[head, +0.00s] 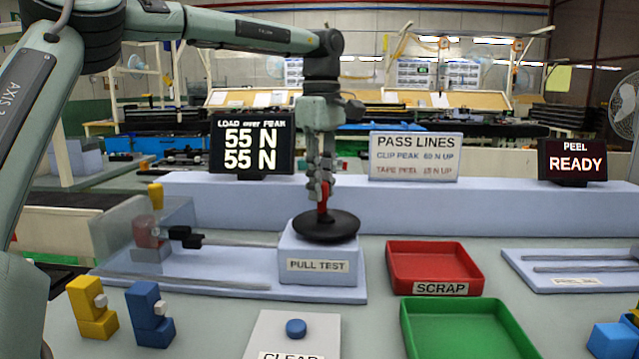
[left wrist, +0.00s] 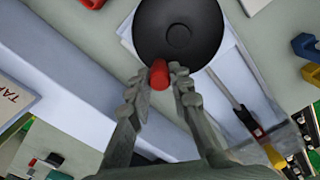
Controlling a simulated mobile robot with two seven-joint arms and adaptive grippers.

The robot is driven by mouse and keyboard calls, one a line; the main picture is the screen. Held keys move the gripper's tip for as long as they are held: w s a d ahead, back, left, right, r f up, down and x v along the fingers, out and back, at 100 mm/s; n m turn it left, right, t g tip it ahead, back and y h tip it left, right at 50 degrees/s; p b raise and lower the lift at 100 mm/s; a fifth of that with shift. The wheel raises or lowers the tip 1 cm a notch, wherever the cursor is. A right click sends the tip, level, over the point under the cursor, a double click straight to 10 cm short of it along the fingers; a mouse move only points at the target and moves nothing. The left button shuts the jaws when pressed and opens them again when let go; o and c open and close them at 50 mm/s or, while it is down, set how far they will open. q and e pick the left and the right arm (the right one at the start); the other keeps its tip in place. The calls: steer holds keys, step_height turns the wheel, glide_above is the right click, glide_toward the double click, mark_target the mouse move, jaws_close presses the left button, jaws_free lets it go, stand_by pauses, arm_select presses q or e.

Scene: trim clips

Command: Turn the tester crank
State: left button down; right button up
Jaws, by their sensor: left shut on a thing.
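The pull tester's crank is a black round wheel (head: 325,228) with an upright red handle (head: 323,214), on top of the grey PULL TEST block (head: 318,265). My left gripper (head: 322,195) points down from above and is shut on the red handle. In the left wrist view the red handle (left wrist: 159,74) sits between the fingertips (left wrist: 163,82), beside the black wheel (left wrist: 180,28). The load display (head: 252,145) reads 55 N over 55 N peak. A black clamp on a rod (head: 187,238) lies left of the block. My right gripper is not in view.
A red SCRAP tray (head: 392,264) stands right of the tester, with a green tray (head: 410,330) in front. Yellow (head: 90,310) and blue (head: 148,318) clips stand at the front left. A CLEAR pad with a blue button (head: 296,328) lies in front.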

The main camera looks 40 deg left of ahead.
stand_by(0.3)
arm_select(q)
steer(key=c, duration=1.4)
jaws_free()
steer(key=shift+o, duration=0.2)
step_height(320, 180, up, 12)
